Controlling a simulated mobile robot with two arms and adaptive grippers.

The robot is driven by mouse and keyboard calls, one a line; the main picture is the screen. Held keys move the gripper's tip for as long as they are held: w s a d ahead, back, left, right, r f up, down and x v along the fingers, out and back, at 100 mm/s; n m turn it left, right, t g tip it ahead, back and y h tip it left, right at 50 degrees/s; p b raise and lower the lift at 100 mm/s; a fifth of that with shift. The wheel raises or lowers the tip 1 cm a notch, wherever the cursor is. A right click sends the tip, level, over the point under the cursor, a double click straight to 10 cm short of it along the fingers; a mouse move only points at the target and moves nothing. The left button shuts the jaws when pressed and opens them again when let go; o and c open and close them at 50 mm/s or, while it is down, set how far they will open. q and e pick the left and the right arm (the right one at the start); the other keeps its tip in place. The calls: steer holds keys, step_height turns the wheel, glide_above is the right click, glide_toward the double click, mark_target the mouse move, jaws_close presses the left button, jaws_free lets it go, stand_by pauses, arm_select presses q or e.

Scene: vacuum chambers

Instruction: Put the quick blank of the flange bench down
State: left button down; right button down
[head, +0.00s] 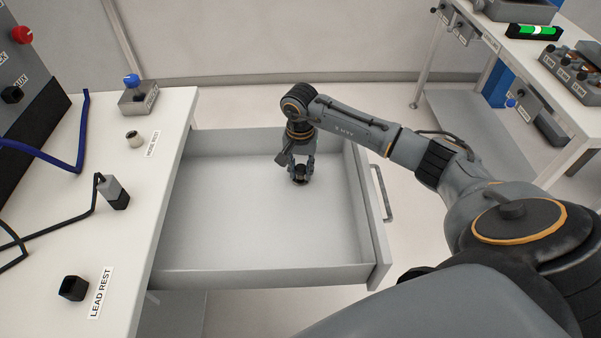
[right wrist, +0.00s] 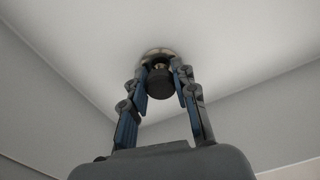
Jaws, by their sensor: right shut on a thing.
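My right gripper (head: 301,168) reaches down into the open drawer (head: 262,276). It is shut on the quick blank (head: 300,179), a small dark-knobbed piece that the fingers partly hide. In the right wrist view the blank (right wrist: 160,82) sits between the fingertips (right wrist: 160,68), with a black knob towards the camera and a metallic disc beyond it. The disc is at or very close to the drawer floor; I cannot tell whether it touches. My left gripper is not in view.
The drawer is otherwise empty. The white bench (head: 150,190) at left holds a blue-knobbed box (head: 138,95), a small metallic fitting (head: 133,137), a corded lead (head: 113,192) and a black lead rest (head: 73,288). Another bench (head: 520,60) with equipment stands at the far right.

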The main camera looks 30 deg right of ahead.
mark_target(300, 168)
steer(key=shift+f, duration=0.15)
steer(key=c, duration=1)
jaws_free()
steer(key=shift+c, duration=0.2)
step_height(300, 168, up, 12)
steer(key=p, duration=0.6)
steer(key=shift+r+p, duration=0.2)
steer(key=shift+p, duration=0.2)
